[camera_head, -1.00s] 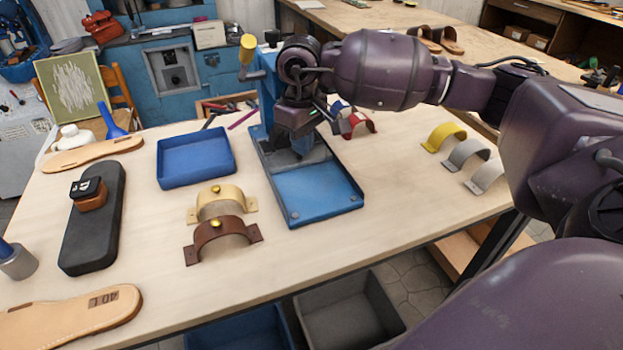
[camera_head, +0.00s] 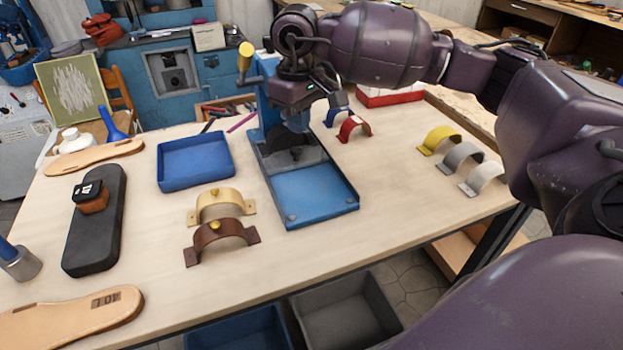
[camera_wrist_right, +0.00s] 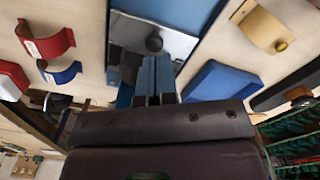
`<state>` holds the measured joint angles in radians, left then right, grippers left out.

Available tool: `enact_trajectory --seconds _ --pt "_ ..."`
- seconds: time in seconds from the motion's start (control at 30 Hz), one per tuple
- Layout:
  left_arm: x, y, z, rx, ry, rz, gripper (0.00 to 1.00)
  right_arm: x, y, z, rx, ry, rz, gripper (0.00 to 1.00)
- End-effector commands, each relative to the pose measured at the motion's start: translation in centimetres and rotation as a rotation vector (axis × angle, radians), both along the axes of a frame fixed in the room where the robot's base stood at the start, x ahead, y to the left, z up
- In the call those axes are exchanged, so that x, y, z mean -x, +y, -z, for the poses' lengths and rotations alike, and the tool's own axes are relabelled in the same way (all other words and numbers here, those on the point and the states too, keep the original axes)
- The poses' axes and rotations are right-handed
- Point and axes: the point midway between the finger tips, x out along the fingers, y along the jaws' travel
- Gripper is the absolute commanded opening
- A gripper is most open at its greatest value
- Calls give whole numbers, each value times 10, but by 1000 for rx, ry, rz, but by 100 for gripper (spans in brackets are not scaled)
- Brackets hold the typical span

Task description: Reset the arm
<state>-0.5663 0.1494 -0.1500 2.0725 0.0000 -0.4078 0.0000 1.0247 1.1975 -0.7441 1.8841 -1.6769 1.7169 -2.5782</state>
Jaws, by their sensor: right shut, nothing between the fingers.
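My right arm comes in from the right. My right gripper (camera_head: 297,124) points down over the back part of the blue press tray (camera_head: 318,198). In the wrist view its two blue fingers (camera_wrist_right: 154,78) are together with nothing between them. They are close to the dark block and knob on the tray, and I cannot tell whether they touch. The gripper hides part of the tray's back end and the press behind it. My left gripper is not in view.
Brown (camera_head: 221,236) and cream (camera_head: 220,205) straps stand left of the tray, with an empty blue bin (camera_head: 195,160) behind. Red (camera_head: 354,127) and blue straps stand behind right. Yellow (camera_head: 438,139), grey and white straps are at right. The table's front middle is clear.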

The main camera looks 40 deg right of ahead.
Motion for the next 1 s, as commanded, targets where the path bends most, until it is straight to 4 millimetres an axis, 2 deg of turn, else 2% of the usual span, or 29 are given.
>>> enact_trajectory --seconds 0.17,0.73,0.87,1.0 --pt "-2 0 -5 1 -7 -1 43 1 0 -12 1 0 0 0" --pt "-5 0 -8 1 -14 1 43 2 1 -15 1 0 -2 0" --pt "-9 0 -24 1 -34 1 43 4 0 -35 0 -20 -2 0" --pt "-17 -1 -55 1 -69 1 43 9 0 -75 0 -56 -2 0"
